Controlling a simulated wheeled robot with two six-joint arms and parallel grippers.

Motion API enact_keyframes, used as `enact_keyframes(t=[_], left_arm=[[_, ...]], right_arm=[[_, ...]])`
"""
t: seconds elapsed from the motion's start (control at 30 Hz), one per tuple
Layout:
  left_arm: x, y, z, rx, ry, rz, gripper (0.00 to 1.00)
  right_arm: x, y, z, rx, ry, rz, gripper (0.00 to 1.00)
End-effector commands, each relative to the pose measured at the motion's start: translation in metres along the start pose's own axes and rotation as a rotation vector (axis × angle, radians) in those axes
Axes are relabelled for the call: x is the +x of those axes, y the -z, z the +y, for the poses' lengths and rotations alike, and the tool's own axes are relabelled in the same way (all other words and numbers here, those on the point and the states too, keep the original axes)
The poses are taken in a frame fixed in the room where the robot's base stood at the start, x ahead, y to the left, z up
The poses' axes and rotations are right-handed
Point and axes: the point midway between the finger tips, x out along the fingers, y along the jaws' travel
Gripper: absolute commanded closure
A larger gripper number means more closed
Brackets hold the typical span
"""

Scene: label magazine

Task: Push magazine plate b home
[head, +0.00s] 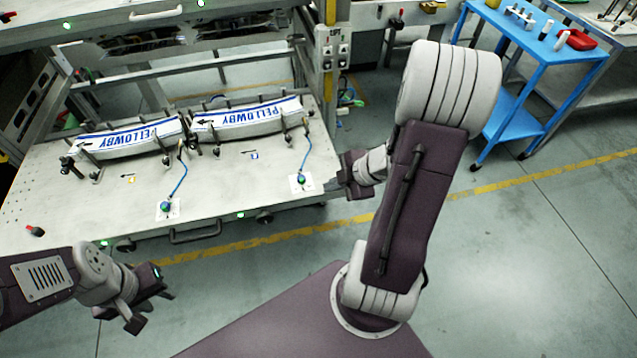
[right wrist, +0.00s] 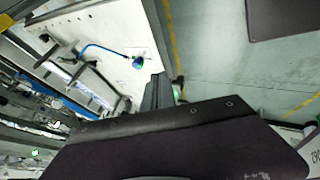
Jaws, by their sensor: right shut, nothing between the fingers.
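The magazine plate (head: 110,205), a wide pale metal sheet, is drawn out of the machine frame in the head view; I cannot read which letter it bears. Two label stacks printed PELLOWBY, the left one (head: 130,138) and the right one (head: 248,118), lie between posts on it. A handle (head: 195,234) is on its front edge. My right gripper (head: 352,176) is shut and empty, just off the plate's right edge. The plate also shows in the right wrist view (right wrist: 115,30). My left gripper (head: 143,303) hangs in front of the plate, apart from it; its opening is unclear.
Two blue cables with round ends, one (head: 165,206) on the left and one (head: 301,179) on the right, lie on the plate. A yellow frame post (head: 328,50) stands behind its right corner. A blue cart (head: 545,50) stands far right.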

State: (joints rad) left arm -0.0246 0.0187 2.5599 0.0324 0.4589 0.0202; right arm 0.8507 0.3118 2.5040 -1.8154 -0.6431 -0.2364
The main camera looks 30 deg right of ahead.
Motion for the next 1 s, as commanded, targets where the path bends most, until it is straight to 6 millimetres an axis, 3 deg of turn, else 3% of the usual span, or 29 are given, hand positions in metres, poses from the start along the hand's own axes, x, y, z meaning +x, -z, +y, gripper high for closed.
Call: enact_keyframes(t=[0.1, 0.43, 0.5, 0.63, 1.0], left_arm=[[0.021, -0.002, 0.000, 0.000, 0.000, 0.000, 0.64], [0.062, -0.007, -0.001, 0.000, 0.000, 0.000, 0.64], [0.051, -0.005, -0.001, 0.000, 0.000, -0.001, 0.64], [0.049, -0.005, -0.001, 0.000, 0.000, 0.000, 0.64], [0.049, -0.005, -0.001, 0.000, 0.000, 0.000, 0.64]], right_arm=[[0.029, -0.002, -0.004, -0.003, 0.003, 0.003, 1.00], [0.100, -0.002, -0.004, -0.002, 0.003, 0.002, 1.00], [0.098, 0.001, 0.013, -0.004, 0.001, 0.001, 1.00], [0.106, 0.000, 0.027, -0.003, 0.001, 0.000, 1.00], [0.111, -0.001, 0.035, -0.001, 0.000, -0.001, 1.00]])
